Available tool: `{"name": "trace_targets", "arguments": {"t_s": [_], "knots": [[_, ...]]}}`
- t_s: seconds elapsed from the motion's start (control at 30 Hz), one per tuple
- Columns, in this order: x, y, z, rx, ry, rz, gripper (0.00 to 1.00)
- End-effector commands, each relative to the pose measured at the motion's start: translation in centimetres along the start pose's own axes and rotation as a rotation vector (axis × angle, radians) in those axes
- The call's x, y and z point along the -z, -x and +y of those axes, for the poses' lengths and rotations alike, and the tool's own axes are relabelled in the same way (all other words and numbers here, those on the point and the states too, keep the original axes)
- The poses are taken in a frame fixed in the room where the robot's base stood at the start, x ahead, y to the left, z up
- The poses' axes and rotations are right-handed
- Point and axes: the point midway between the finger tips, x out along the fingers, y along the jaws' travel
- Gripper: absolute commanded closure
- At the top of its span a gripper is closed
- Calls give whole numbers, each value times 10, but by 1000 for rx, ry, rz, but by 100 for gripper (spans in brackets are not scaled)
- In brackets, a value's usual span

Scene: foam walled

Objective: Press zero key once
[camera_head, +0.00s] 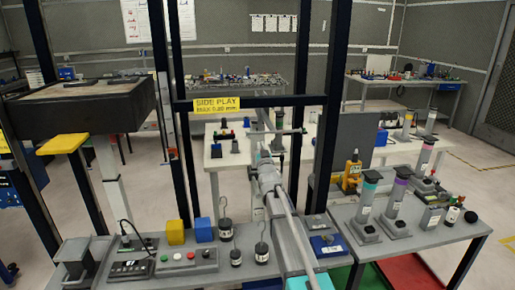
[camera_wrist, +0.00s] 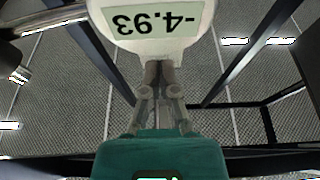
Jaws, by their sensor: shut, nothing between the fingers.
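In the wrist view, a round, pale gauge (camera_wrist: 125,42) fills the top middle. Its greenish display (camera_wrist: 152,22) is upside down and reads -4.93. No zero key can be made out on the part in view; the rest of the gauge is cut off by the top edge. My gripper (camera_wrist: 160,68) is shut and empty, with its fingertips at the lower edge of the gauge in the picture. I cannot tell whether they touch it. In the head view, the gripper's end is too small to judge, beyond my grey arm.
Dark posts and a crossbar with a yellow SIDE PLAY sign (camera_head: 217,104) frame my arm. The near bench (camera_head: 205,262) holds a button box (camera_head: 187,259), a yellow block (camera_head: 175,232), a blue block (camera_head: 203,229) and hooked weights. Upright cylinders stand on the right bench (camera_head: 430,222).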

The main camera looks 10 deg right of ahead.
Motion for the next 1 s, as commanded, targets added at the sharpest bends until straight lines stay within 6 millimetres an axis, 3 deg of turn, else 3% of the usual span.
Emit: {"name": "trace_targets", "arguments": {"t_s": [0.2, 0.7, 1.0], "knots": [[-10, 3, 0, 0, 0, 0, 100], [-11, 4, 0, -1, 0, 0, 100], [-26, 9, 0, 0, 0, -1, 100]]}}
